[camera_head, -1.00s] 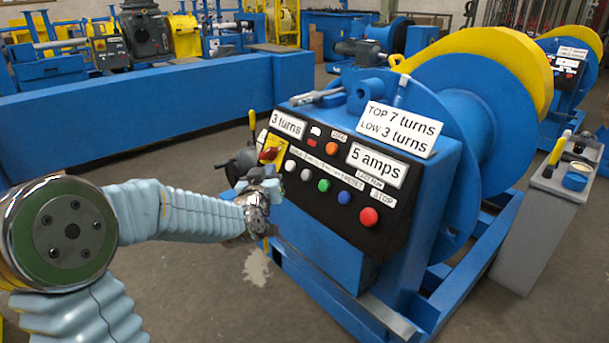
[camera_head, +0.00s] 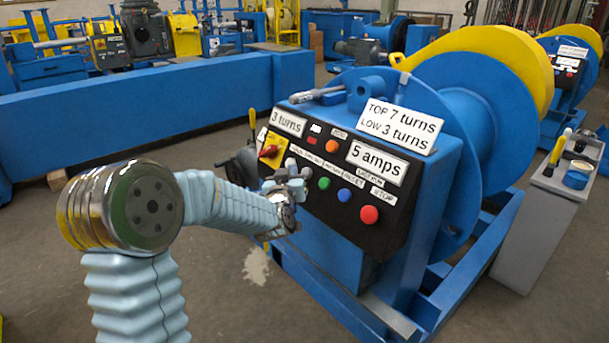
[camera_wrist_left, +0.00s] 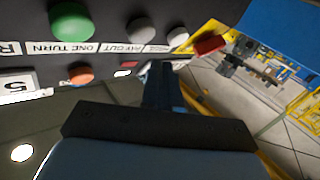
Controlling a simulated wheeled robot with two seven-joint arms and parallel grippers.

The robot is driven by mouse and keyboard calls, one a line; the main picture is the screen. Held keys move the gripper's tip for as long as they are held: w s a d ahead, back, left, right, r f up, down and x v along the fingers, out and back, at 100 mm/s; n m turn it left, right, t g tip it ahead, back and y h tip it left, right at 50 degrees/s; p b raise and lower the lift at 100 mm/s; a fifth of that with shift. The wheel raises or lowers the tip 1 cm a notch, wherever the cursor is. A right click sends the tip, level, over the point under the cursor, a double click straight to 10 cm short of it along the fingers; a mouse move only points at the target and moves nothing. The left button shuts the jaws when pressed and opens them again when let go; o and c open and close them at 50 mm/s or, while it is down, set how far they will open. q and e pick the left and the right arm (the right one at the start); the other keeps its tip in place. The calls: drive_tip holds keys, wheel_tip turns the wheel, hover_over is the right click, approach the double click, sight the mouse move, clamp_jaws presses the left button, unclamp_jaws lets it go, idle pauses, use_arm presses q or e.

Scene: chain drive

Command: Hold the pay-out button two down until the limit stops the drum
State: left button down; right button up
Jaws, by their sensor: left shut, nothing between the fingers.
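The pay-out button (camera_head: 305,172) is the second pale button in the panel's lower row, left of the green one. In the left wrist view, upside down, the pay-out button (camera_wrist_left: 140,32) stands by its PAY OUT label. My left gripper (camera_head: 291,180) is shut and empty, close before the panel at its left end. In the wrist view the closed fingers (camera_wrist_left: 163,72) sit near the button, with no clear contact visible. The drum (camera_head: 475,105) stands behind the panel. The displays read "3 turns" (camera_head: 287,122) and "5 amps" (camera_head: 377,163). My right gripper is not in view.
A sign (camera_head: 400,127) reads top 7 turns, low 3 turns. A yellow switch with a red handle (camera_head: 269,149) is left of the buttons; a red stop button (camera_head: 369,214) is at the right. A grey stand (camera_head: 540,220) is far right. Floor is open on the left.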

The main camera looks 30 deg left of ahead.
sight(307, 173)
use_arm(q)
drive_tip(key=shift+w+d+f, duration=0.25)
drive_tip(key=shift+w+f, duration=0.1)
drive_tip(key=shift+w, duration=0.2)
idle(1.7)
drive_tip(key=shift+w+d+f+b, duration=0.15)
drive_tip(key=shift+w+b, duration=0.2)
drive_tip(key=shift+b, duration=0.05)
drive_tip(key=shift+w+d+f, duration=0.2)
drive_tip(key=shift+w, duration=0.2)
idle(4.9)
